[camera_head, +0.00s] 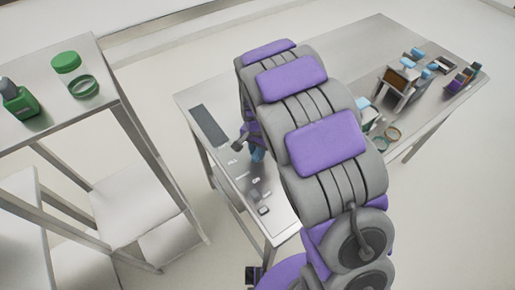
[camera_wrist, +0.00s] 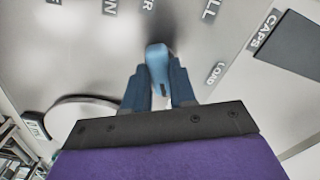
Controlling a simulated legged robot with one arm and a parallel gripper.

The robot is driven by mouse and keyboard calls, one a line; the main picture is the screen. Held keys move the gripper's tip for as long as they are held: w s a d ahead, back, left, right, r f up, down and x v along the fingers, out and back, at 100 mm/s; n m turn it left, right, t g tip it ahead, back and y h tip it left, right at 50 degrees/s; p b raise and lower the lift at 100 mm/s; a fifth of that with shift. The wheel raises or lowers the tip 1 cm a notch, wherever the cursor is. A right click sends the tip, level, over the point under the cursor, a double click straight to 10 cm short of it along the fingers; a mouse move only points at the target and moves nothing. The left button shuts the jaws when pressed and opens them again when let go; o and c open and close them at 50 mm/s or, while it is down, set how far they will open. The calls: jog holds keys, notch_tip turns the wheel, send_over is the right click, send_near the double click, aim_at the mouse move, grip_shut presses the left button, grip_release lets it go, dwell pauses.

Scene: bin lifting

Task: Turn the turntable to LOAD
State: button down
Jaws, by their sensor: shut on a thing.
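In the wrist view, my gripper (camera_wrist: 159,80) has its two dark blue fingers closed on a light blue upright piece (camera_wrist: 157,58), which looks like the turntable's handle. The LOAD label (camera_wrist: 215,73) lies on the metal surface just right of the fingers. FILL (camera_wrist: 211,10) is farther up and partly cut off.
A dark panel (camera_head: 209,126) lies on the table's left, beside the CAPS label (camera_wrist: 263,32). A small wooden-fronted rack (camera_head: 400,80) and rings (camera_head: 393,133) are on the right.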

aim_at(257, 151)
jog(key=shift+r, duration=0.1)
jog(key=shift+n+p, duration=0.95)
jog(key=shift+n, duration=0.15)
jog(key=n+p, duration=0.3)
jog(key=n, duration=0.1)
jog(key=n+p, duration=0.2)
jog(key=n, duration=0.4)
jog(key=shift+w+p, duration=0.1)
jog(key=shift+p, duration=0.25)
jog(key=c, duration=0.9)
grip_release()
notch_tip(257, 151, up, 17)
jog(key=shift+a+r+p, duration=0.1)
jog(key=shift+a+p, duration=0.05)
jog(key=shift+p, duration=0.9)
